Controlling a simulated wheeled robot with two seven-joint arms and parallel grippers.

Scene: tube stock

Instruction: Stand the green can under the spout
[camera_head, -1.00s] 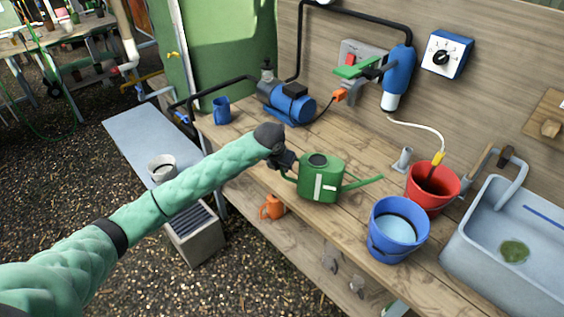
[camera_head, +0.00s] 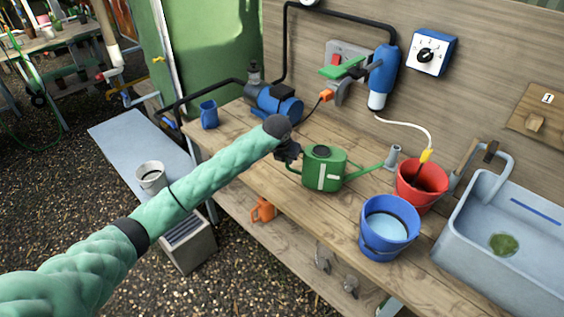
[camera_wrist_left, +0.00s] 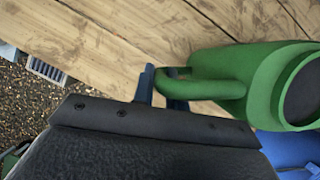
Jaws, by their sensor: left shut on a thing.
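The green watering can (camera_head: 321,171) is over the wooden bench (camera_head: 233,142), upright, with its long spout pointing right. My left gripper (camera_head: 291,153) is shut on its handle at the can's left side. In the left wrist view the fingers (camera_wrist_left: 160,88) close around the green handle (camera_wrist_left: 208,90). I cannot tell whether the can's base touches the bench. A grey tap (camera_head: 345,88) with a green lever (camera_head: 343,68) is on the wall, behind and above the can. Its outlet is hard to make out. My right gripper is not in view.
A blue bucket (camera_head: 390,228) of water and a red bucket (camera_head: 410,197) stand right of the can. A grey sink (camera_head: 470,230) is farther right. A blue pump (camera_head: 274,104) and blue mug (camera_head: 209,114) stand at the left. A blue-and-white cylinder (camera_head: 383,78) hangs on the wall.

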